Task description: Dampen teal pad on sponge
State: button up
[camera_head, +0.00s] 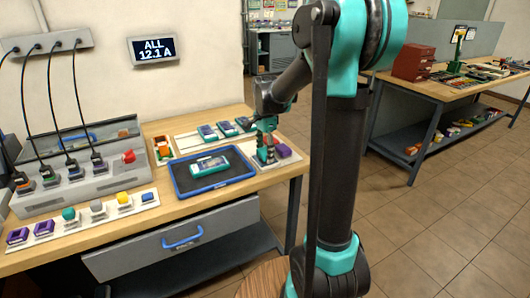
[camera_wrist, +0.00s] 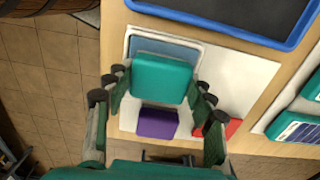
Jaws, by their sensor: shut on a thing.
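My gripper (camera_wrist: 162,98) is shut on the teal pad (camera_wrist: 160,76), with fingers on its left and right sides. A flat blue-grey square with a pale rim (camera_wrist: 186,47), which looks like the sponge, shows behind the pad in the wrist view. The pad covers most of it, and I cannot tell whether they touch. A purple block (camera_wrist: 157,122) and a partly hidden red block (camera_wrist: 231,128) are close by on the same white mat. In the head view my gripper (camera_head: 264,156) is low over the bench's right end, beside the purple block (camera_head: 283,151); the pad is not clear there.
A blue-rimmed tray (camera_head: 178,190) holding a teal-and-white battery (camera_head: 209,165) lies left of my gripper. More batteries (camera_head: 208,132) stand behind. A charger (camera_head: 75,180) and a strip of coloured blocks (camera_head: 45,228) fill the bench's left. The tray's dark floor has free room.

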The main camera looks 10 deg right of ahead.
aim_at(265, 151)
jog(key=shift+r, duration=3.5)
